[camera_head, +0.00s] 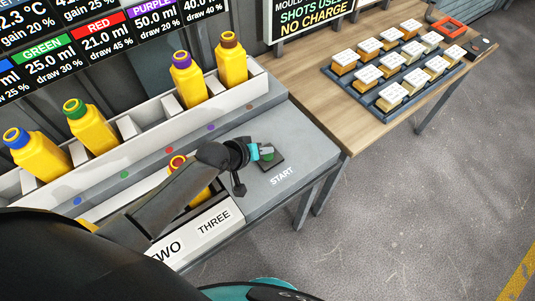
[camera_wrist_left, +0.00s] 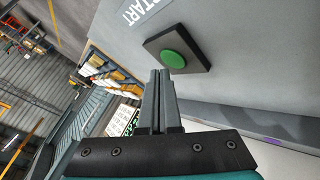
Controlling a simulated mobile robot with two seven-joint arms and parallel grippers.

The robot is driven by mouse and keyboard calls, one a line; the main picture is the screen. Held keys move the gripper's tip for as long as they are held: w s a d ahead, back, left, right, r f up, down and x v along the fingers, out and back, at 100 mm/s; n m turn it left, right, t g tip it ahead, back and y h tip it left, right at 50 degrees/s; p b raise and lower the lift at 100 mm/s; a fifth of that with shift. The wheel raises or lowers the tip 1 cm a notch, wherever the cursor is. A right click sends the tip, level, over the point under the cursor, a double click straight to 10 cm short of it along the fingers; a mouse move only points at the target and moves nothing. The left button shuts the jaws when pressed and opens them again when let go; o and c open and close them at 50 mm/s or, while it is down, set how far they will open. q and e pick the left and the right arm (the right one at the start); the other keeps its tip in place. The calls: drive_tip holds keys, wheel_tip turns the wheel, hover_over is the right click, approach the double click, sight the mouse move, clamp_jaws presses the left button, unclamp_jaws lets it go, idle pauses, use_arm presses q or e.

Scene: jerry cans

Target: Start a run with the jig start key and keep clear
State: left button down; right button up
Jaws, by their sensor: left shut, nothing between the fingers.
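The jig start key is a green round button (camera_wrist_left: 174,59) on a dark square base in the left wrist view. In the head view its dark base (camera_head: 274,164) sits beside the white word START on the grey bench. My left gripper (camera_head: 266,153) is shut and empty, right at the key, and partly covers it in the head view. In the left wrist view its closed fingertips (camera_wrist_left: 160,72) lie just beside the green button. I cannot tell whether they touch it. My right gripper is not in view.
Yellow jerry cans with blue (camera_head: 36,155), green (camera_head: 92,126), purple (camera_head: 187,78) and brown (camera_head: 231,66) caps stand in a white rack. Another can (camera_head: 177,165) is partly hidden by my left arm near slots marked TWO and THREE. A wooden table (camera_head: 300,75) carries a dark tray of white-topped blocks.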

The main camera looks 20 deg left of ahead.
sight(265, 159)
use_arm(q)
drive_tip(key=shift+f, duration=0.15)
drive_tip(key=shift+f, duration=0.25)
drive_tip(key=shift+f, duration=0.3)
idle(0.7)
drive_tip(key=shift+r+p, duration=0.7)
drive_tip(key=shift+r, duration=0.05)
wheel_tip(265, 159, up, 5)
drive_tip(key=p, duration=0.5)
drive_tip(key=shift+r+p, duration=0.1)
drive_tip(key=shift+p, duration=0.2)
